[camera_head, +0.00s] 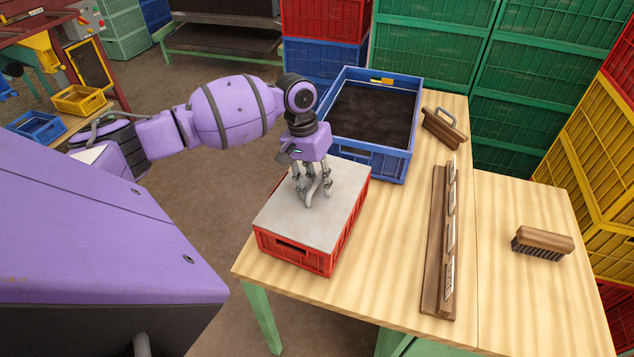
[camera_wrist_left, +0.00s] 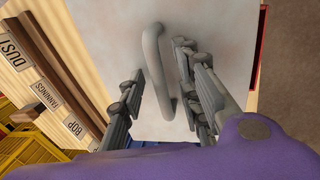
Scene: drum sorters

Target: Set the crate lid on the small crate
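The crate lid (camera_head: 290,222) is a flat light-grey panel lying on top of the small red crate (camera_head: 345,232), near the table's left edge. It looks level and covers the crate's opening. In the left wrist view the lid (camera_wrist_left: 108,25) carries a grey bar handle (camera_wrist_left: 154,68). My left gripper (camera_head: 316,194) points down at the lid. In the wrist view its fingers (camera_wrist_left: 160,70) stand apart on either side of the handle, with gaps visible, so it looks open. The crate's inside is hidden. My right gripper is in neither view.
A blue crate (camera_head: 408,158) with dark contents stands behind the red crate. A wooden rail with labels (camera_head: 436,240), a handled wooden tool (camera_head: 444,128) and a brush (camera_head: 542,242) lie to the right. The table front right of the red crate is clear. Stacked crates line the back.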

